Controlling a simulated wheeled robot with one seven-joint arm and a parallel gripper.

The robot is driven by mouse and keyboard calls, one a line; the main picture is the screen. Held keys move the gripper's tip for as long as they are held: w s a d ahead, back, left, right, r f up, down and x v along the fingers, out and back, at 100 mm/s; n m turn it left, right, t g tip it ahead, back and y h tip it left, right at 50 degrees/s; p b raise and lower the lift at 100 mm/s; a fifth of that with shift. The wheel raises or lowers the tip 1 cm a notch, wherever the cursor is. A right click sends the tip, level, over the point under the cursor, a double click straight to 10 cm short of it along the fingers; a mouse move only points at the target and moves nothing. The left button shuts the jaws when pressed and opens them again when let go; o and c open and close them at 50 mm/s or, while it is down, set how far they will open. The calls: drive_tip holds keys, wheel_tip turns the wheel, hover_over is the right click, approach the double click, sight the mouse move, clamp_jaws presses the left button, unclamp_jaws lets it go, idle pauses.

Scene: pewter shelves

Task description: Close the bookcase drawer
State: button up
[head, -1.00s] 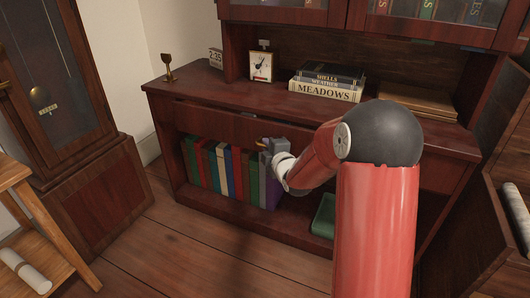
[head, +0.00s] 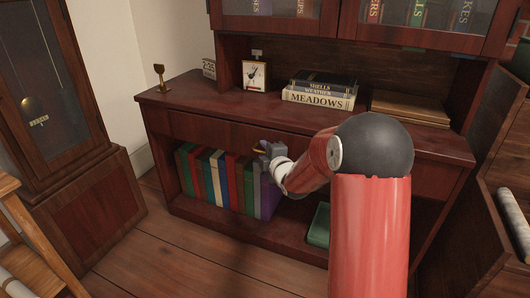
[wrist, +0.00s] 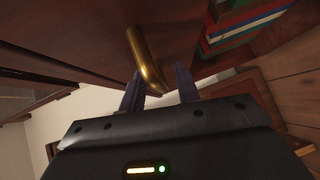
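The bookcase drawer (head: 215,130) is the wide dark red-brown front under the bookcase's counter. It looks flush or nearly flush with the bookcase in the head view. Its brass handle (wrist: 146,58) is a curved bar in the wrist view, and a bit of it shows in the head view (head: 259,150). My gripper (head: 266,149) is at the handle, in front of the drawer. In the wrist view its two dark fingers (wrist: 157,84) stand apart, with the lower end of the handle between them. I cannot tell whether they touch it.
Several upright books (head: 220,178) fill the shelf below the drawer, with a green object (head: 319,226) to their right. A clock (head: 255,75), stacked books (head: 320,92) and a brass ornament (head: 159,77) stand on the counter. A tall clock case (head: 85,200) stands at left. The floor (head: 175,245) in front is clear.

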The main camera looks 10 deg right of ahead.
drive_tip(key=v, duration=0.7)
drive_tip(key=shift+s, duration=0.3)
drive_tip(key=shift+r, duration=0.15)
drive_tip(key=s+a+r+m+g+h+p, duration=0.1)
drive_tip(key=s+r+m+g, duration=0.2)
drive_tip(key=s+m, duration=0.3)
drive_tip(key=s+a+r+m+g+h+p, duration=0.1)
drive_tip(key=s+m, duration=0.5)
drive_tip(key=s, duration=1)
drive_tip(key=s+a+r+m+g+p, duration=0.1)
drive_tip(key=s+r+m+g+p, duration=0.2)
drive_tip(key=s, duration=0.9)
wheel_tip(320, 180, up, 2)
drive_tip(key=m+g, duration=0.3)
drive_tip(key=shift+a+r+g+h, duration=0.2)
drive_tip(key=shift+a+g+h, duration=0.1)
drive_tip(key=shift+h, duration=0.1)
drive_tip(key=shift+s, duration=0.1)
